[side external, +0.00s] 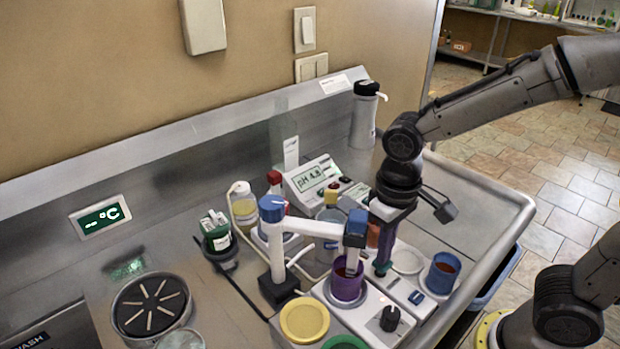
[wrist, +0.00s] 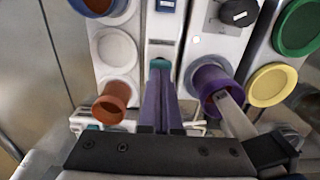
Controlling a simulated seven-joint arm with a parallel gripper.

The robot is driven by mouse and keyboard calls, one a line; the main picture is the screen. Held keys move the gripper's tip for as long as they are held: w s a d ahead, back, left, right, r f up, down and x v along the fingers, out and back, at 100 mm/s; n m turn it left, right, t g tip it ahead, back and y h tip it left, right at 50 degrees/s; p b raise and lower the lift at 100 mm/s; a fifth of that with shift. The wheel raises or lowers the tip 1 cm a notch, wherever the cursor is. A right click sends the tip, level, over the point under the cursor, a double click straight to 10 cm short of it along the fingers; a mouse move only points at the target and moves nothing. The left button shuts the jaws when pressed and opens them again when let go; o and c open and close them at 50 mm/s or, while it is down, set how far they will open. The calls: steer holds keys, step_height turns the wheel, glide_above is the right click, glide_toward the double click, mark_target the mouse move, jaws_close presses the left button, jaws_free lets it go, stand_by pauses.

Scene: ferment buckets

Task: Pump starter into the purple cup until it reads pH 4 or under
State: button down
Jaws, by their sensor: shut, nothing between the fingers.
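The purple cup (side external: 347,284) stands on a white unit with a black knob (side external: 390,318). It holds reddish-brown contents, and a pale probe-like part reaches into it in the wrist view (wrist: 207,82). A white-and-blue jointed arm (side external: 318,228) extends over the cup. The pH meter (side external: 318,180) behind shows a reading that looks like pH 4.8; the last digit is blurred. My gripper (side external: 383,268) is shut and empty, pointing down just right of the purple cup. Its tip (wrist: 160,66) is over a narrow white unit with a blue button (side external: 416,297); contact is unclear.
A blue cup (side external: 443,272) and an empty white disc (side external: 407,260) lie to the right, with an orange cup (wrist: 112,100) beyond. Yellow (side external: 304,320) and green (side external: 346,342) round pieces stand in front. A dark-topped dispenser (side external: 364,115) stands at the back.

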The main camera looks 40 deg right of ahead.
steer(key=shift+f, duration=0.8)
steer(key=shift+r, duration=3.55)
stand_by(1.2)
steer(key=shift+f, duration=2.05)
stand_by(0.4)
